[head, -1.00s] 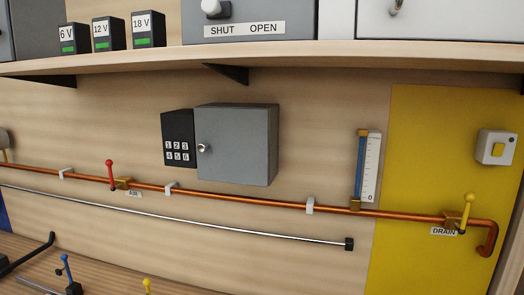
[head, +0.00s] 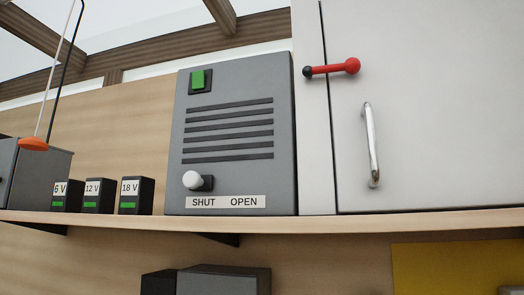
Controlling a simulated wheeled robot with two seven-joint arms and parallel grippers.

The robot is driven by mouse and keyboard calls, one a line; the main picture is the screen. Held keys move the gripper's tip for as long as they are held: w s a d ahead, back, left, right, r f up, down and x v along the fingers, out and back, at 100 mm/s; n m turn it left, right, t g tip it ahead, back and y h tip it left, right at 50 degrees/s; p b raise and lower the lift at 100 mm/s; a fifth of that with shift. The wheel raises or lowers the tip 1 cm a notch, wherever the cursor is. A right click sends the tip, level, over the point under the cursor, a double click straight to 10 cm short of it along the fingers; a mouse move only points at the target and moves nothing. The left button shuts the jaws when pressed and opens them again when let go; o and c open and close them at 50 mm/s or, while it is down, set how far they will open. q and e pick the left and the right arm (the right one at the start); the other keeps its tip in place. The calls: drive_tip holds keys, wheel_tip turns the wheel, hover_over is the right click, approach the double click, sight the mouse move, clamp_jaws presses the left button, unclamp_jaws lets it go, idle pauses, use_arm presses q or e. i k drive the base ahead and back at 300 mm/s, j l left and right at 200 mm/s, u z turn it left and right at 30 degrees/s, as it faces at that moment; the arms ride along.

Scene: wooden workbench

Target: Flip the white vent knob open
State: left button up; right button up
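The white vent knob (head: 192,180) sits low on the front of a grey vent box (head: 235,110) with dark slats, in the head view. The knob points to the left, over the word SHUT on the label (head: 225,202) below it; OPEN is to the right. The box stands on the wooden shelf (head: 350,222). Neither of my grippers is in the view.
Three small batteries marked 6 V, 12 V (head: 98,195) and 18 V stand left of the vent box. A white cabinet (head: 430,110) with a metal handle (head: 371,145) and a red latch (head: 332,68) is at right.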

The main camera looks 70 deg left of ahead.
sight(192, 179)
drive_tip(key=i+j, duration=0.2)
drive_tip(key=i+u, duration=0.1)
drive_tip(key=u, duration=2.35)
